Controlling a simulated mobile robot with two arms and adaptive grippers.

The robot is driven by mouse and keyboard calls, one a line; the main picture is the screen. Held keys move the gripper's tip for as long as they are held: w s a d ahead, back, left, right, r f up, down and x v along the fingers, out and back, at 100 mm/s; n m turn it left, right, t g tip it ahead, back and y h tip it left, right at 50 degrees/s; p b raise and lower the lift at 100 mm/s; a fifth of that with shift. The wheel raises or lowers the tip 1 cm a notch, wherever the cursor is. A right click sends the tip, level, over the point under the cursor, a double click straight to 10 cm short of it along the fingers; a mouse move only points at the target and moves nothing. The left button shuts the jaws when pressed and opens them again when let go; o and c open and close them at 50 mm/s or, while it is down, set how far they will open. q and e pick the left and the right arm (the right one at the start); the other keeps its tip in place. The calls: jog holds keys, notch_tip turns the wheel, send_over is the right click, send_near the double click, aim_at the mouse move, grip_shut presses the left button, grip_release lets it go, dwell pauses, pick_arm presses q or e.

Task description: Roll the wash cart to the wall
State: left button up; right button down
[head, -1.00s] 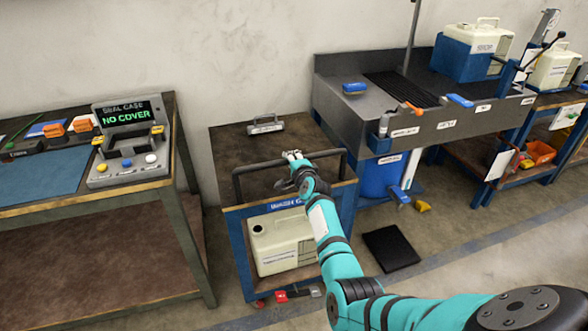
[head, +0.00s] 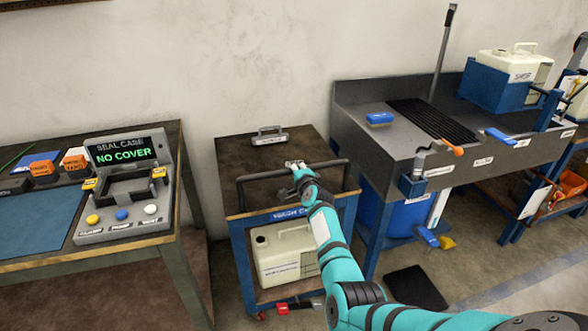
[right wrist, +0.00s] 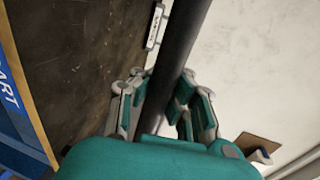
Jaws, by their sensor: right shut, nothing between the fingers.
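The wash cart (head: 233,158) stands between the bench and the sink unit, with a brown top, blue frame and dark push handle (head: 262,175) on its near side. Its rear edge is close to the pale wall (head: 230,70); any gap is hard to judge. My right gripper (head: 297,167) is at the middle of the handle. In the right wrist view its fingers (right wrist: 165,105) lie on either side of the dark bar (right wrist: 182,45); it is shut without gripping the bar. My left gripper is not in view.
A bench (head: 40,262) with a "NO COVER" seal case device (head: 122,190) stands left of the cart. The sink unit (head: 375,145) is close on the right. A white jug (head: 285,255) sits on the cart's lower shelf. A black mat (head: 415,288) lies on the floor at right.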

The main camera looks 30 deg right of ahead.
jog(key=shift+w+r, duration=0.15)
jog(key=c, duration=1.2)
grip_release()
jog(key=shift+o, duration=0.2)
jog(key=shift+s+a, duration=0.25)
jog(key=shift+s, duration=0.4)
jog(key=v, duration=1)
jog(key=shift+s+r, duration=0.15)
jog(key=shift+s, duration=0.3)
jog(key=shift+d, duration=0.1)
